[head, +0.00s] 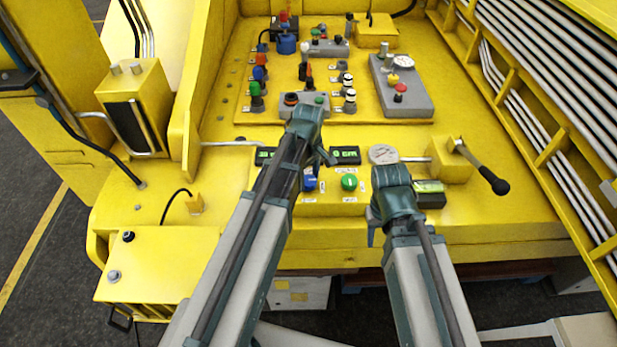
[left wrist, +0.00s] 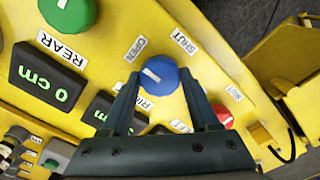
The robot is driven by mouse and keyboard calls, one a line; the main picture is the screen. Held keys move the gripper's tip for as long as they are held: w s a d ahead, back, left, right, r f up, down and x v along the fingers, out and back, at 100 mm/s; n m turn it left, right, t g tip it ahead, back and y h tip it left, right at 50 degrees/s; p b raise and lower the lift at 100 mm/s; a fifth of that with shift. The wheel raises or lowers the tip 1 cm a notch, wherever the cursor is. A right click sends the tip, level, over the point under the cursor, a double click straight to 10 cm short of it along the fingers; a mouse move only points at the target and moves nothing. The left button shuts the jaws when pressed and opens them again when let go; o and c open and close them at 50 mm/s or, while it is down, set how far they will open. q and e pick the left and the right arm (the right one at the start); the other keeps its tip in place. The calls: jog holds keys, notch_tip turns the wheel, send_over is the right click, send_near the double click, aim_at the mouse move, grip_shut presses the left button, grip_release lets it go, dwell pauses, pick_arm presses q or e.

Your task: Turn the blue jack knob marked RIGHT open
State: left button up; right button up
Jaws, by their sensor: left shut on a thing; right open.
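The blue jack knob (left wrist: 163,80) sits between the fingers of my left gripper (left wrist: 160,82) in the left wrist view, one finger on each side, shut on it. Its white pointer lies on the knob's left part, on the side of the OPEN label (left wrist: 135,48). The SHUT label (left wrist: 184,42) is to the upper right. A label starting "RI" is partly hidden by the gripper. In the head view the knob (head: 310,183) shows beside my left arm, which hides part of it. My right gripper (head: 374,222) is open to the right, apart from the knob, its fingers barely visible.
A green knob (head: 349,182) stands right of the blue one, under a lit display (head: 345,156). A red knob (left wrist: 223,115) shows right of my left gripper in the wrist view.

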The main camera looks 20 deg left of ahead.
aim_at(309, 180)
pick_arm(q)
jog(key=o, duration=1.4)
jog(key=shift+c, duration=0.2)
jog(key=shift+r, duration=0.1)
notch_tip(309, 180, up, 14)
jog(key=p, duration=1.3)
jog(key=shift+f+p, duration=0.2)
jog(key=shift+p, duration=0.2)
jog(key=s+d+f+m+b, duration=0.5)
jog(key=s+f+m+b, duration=0.2)
jog(key=f+m+b, duration=0.1)
jog(key=s+d+f+m+y+b, duration=0.1)
jog(key=s+d+f+m+b, duration=0.4)
jog(key=s+f+m+b, duration=0.2)
jog(key=shift+s+d+f+m+b, duration=0.25)
jog(key=shift+f+m+b, duration=0.2)
jog(key=shift+m, duration=0.15)
